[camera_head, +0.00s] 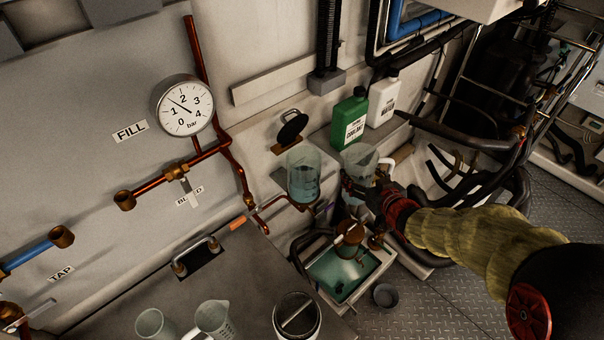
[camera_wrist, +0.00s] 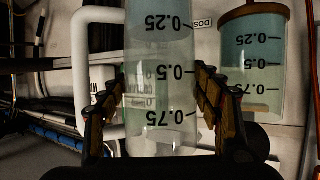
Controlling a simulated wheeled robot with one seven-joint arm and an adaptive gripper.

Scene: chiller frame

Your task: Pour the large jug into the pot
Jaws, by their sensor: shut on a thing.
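A clear jug (camera_head: 359,158) is between the fingers of my gripper (camera_head: 366,190). In the wrist view the gripper (camera_wrist: 158,96) is shut on the jug (camera_wrist: 160,45), whose scale reads upside down. The jug looks about upright; how much liquid it holds is hard to tell. The clear pot (camera_head: 303,176) stands just left of the jug, partly filled with blue-green liquid. The pot (camera_wrist: 252,62) also shows at the right of the wrist view, apart from the jug. A black round lid (camera_head: 293,126) stands open behind the pot.
Green (camera_head: 350,118) and white (camera_head: 382,98) bottles stand on the ledge behind. Two empty-looking jugs, one nearer left (camera_head: 150,323) and one beside it (camera_head: 212,318), stand with a bucket (camera_head: 297,318) on the bench. A tray (camera_head: 378,268) and copper pipes are below the pot. Black hoses crowd the right.

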